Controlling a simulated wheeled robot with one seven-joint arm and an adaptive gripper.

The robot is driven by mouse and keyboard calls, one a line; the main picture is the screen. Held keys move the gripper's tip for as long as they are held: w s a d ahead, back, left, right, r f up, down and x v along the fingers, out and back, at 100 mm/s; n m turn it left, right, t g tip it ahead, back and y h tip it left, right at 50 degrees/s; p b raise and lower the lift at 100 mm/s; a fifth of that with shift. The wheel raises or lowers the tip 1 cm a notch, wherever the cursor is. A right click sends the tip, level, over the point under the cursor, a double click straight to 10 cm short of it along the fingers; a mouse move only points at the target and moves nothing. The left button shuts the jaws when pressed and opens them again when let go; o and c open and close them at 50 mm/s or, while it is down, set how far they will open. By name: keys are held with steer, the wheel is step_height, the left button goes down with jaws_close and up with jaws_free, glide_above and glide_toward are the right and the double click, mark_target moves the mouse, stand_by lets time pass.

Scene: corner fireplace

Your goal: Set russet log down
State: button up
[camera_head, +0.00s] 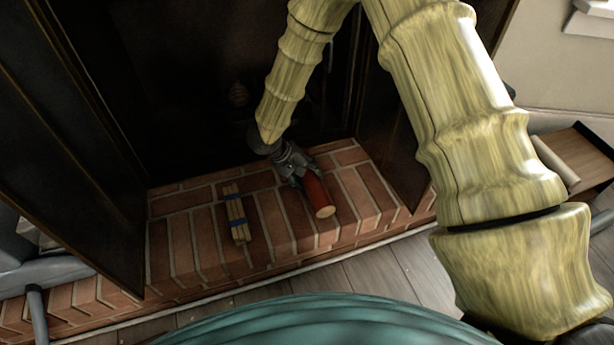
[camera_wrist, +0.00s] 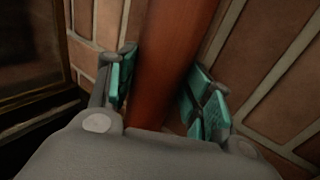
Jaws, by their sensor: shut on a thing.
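The russet log (camera_head: 319,194) is a reddish-brown cylinder with a pale cut end facing the front of the brick hearth (camera_head: 196,245). My gripper (camera_head: 304,172) is shut on the log near its rear part. In the wrist view the log (camera_wrist: 172,55) runs between the teal finger pads of my gripper (camera_wrist: 163,92), with brickwork behind it. The log is low over the hearth bricks; whether it touches them is not clear. Part of its rear end is hidden by my gripper.
A bundle of pale sticks with blue bands (camera_head: 236,212) lies on the hearth left of the log. Dark door panels (camera_head: 62,130) stand on both sides of the fireplace opening. Bare brick lies between the bundle and the log. A wooden surface (camera_head: 575,158) is at the right.

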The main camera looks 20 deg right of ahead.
steer(key=o, duration=1.4)
steer(key=shift+f, duration=0.1)
steer(key=p+v, duration=0.6)
steer(key=v, duration=0.6)
